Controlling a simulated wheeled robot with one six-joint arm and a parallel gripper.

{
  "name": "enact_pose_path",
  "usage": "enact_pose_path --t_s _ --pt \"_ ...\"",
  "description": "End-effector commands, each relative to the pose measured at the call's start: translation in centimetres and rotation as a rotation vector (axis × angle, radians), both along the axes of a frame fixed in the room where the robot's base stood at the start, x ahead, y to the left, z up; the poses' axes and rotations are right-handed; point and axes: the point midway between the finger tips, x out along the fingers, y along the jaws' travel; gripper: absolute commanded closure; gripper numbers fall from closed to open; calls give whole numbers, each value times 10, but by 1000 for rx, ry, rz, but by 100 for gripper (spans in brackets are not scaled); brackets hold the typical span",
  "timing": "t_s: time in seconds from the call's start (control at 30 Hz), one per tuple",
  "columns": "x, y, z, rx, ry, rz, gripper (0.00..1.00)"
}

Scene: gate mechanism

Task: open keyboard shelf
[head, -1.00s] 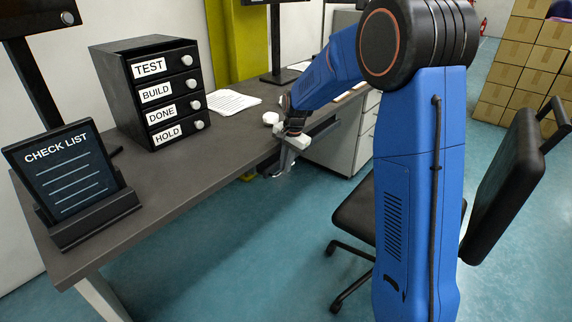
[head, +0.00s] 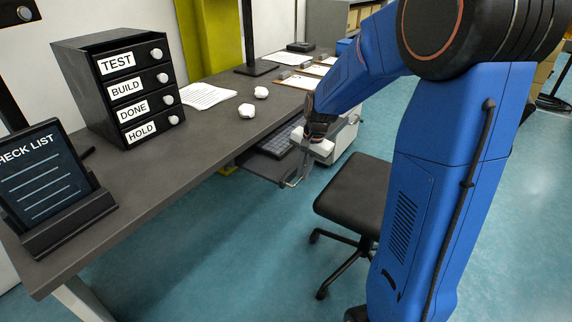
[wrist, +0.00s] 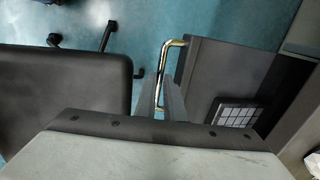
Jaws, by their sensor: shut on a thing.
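The keyboard shelf (head: 256,165) is a dark tray sticking out from under the desk's front edge, with a keyboard (head: 277,143) on it. In the wrist view, the shelf (wrist: 212,68) lies to the right with part of the keyboard (wrist: 234,112) showing. A brass-coloured handle (wrist: 178,46) is fixed to the shelf's front edge. My gripper (wrist: 160,98) is shut on the handle, its two fingers close together around the bar. In the head view, my gripper (head: 299,168) is beside the front of the shelf, and its fingers are small and partly hidden.
A black office chair (head: 360,188) stands close to the right of my gripper; its seat (wrist: 70,85) fills the left of the wrist view. The desk (head: 160,185) holds a labelled drawer box (head: 120,88), a checklist stand (head: 50,185) and papers. Floor between desk and chair is free.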

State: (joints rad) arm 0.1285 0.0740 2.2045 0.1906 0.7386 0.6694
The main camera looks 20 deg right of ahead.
Motion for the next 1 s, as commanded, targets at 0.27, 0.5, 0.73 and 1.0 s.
enact_pose_path --t_s 0.27,0.5,0.73,1.0 --pt "-41 -30 1 1 -2 -3 100" --pt "-56 -41 1 0 -1 -1 100" --pt "-58 -43 1 0 -2 0 100" --pt "-58 -43 1 0 -2 0 83"
